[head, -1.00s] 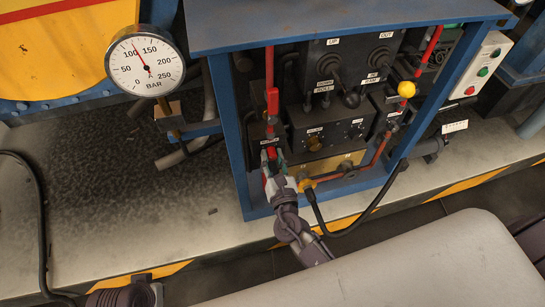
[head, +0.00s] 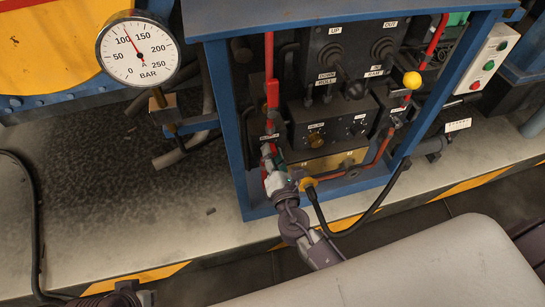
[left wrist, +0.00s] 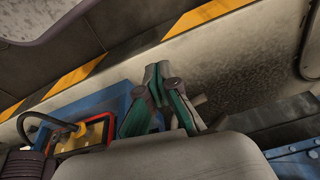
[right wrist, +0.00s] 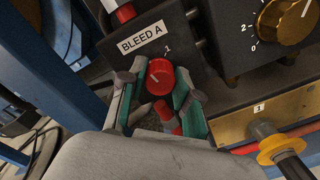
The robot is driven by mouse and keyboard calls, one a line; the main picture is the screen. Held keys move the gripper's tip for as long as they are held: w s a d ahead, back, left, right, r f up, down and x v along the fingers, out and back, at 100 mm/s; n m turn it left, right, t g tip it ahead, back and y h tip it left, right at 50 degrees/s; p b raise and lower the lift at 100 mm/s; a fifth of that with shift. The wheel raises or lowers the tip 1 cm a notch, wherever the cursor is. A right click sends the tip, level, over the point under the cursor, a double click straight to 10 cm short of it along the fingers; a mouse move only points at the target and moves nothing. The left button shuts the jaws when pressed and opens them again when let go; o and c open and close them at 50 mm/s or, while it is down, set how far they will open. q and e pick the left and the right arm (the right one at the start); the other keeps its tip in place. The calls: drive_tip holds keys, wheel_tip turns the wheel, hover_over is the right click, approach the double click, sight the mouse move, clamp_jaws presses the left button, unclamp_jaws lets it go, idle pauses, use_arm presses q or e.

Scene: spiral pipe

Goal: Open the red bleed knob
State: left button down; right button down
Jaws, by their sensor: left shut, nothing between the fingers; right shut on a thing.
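The red bleed knob (right wrist: 160,76) sits below a white "BLEED A" label (right wrist: 142,37) on a dark panel in the right wrist view. A "1" mark is above it, and its pale pointer line faces left of that mark. My right gripper (right wrist: 160,92) is shut on the knob, one finger on each side. In the head view my right gripper (head: 269,163) reaches the lower left of the blue frame and hides the knob. My left gripper (left wrist: 158,86) is shut and empty in the left wrist view. In the head view only part of the left arm shows at the bottom left.
A pressure gauge (head: 138,49) reads a little above 100 bar. A black cable with a yellow plug (head: 308,183) hangs just right of my right gripper. The blue frame (head: 233,140) surrounds the panel.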

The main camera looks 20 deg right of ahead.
use_arm(q)
drive_tip(key=w+d+r+t+h+b, duration=0.2)
drive_tip(key=w+d+r+t+b, duration=0.15)
drive_tip(key=w+t, duration=0.55)
drive_tip(key=w+d+r+t+h+b, duration=0.1)
drive_tip(key=w+d+r+t, duration=0.2)
drive_tip(key=r, duration=0.8)
drive_tip(key=shift+w+r+m+t+h, duration=0.35)
drive_tip(key=shift+w+t, duration=0.75)
drive_tip(key=shift+w, duration=0.9)
use_arm(e)
drive_tip(key=shift+d+f+m+y, duration=0.1)
drive_tip(key=shift+m+y, duration=0.2)
drive_tip(key=shift+m, duration=5.4)
use_arm(q)
drive_tip(key=shift+h, duration=0.25)
use_arm(e)
drive_tip(key=c, duration=0.8)
unclamp_jaws()
use_arm(q)
drive_tip(key=shift+f, duration=0.1)
